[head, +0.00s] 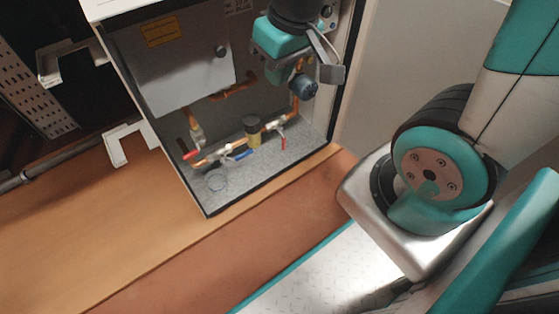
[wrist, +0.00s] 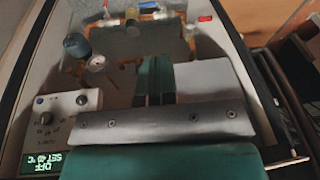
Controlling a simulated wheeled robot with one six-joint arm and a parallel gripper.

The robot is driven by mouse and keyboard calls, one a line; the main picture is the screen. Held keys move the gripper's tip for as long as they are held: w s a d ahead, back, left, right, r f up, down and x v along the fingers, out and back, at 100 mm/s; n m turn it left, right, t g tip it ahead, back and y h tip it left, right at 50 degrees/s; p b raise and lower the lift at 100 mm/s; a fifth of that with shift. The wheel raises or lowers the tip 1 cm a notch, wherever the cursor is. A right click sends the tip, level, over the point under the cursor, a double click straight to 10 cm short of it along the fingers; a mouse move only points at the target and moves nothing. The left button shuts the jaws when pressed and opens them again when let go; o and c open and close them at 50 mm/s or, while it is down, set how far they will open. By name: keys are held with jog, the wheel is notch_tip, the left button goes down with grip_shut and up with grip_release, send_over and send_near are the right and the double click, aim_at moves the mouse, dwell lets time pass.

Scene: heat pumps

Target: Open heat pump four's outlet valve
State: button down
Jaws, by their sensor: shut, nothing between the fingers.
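An open heat pump cabinet (head: 270,176) shows copper pipes and small valves near its floor. One red handle (head: 190,155) is at the left, a blue handle (head: 243,155) in the middle and another red handle (head: 283,143) at the right. No label tells me which is the outlet valve. In the wrist view a red handle (wrist: 205,18) is at the upper right and a blue one (wrist: 148,4) at the top edge. My gripper (wrist: 154,62) is shut and empty, inside the upper cabinet, apart from the handles. In the head view my wrist hides its fingertips.
A grey box (head: 180,65) with a yellow label fills the cabinet's upper left. A dark round pump (head: 303,86) is below my wrist. White brackets (head: 130,142) stand left of the cabinet.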

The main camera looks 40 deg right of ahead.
jog(key=w+d+f+t+h+b, duration=0.1)
jog(key=w+d+f+h+b, duration=0.1)
jog(key=f, duration=1.3)
jog(key=w+d+f+t+h+b, duration=0.1)
jog(key=w+f+b, duration=0.4)
jog(key=f, duration=1)
jog(key=w+d+f+t+h+b, duration=0.1)
jog(key=w+d+f+h+b, duration=0.2)
jog(key=w+f, duration=0.4)
notch_tip(320, 180, down, 9)
jog(key=shift+w+d+r+b, duration=0.15)
jog(key=shift+w+d+b, duration=0.15)
jog(key=shift+d, duration=0.25)
jog(key=b+x, duration=0.6)
jog(key=x, duration=0.4)
jog(key=shift+b, duration=0.3)
jog(key=d+b, duration=0.1)
jog(key=d, duration=0.2)
jog(key=shift+w+d+b, duration=0.1)
jog(key=shift+w+b, duration=0.3)
jog(key=shift+d+r, duration=0.1)
jog(key=shift+d, duration=0.3)
jog(key=shift+d, duration=0.1)
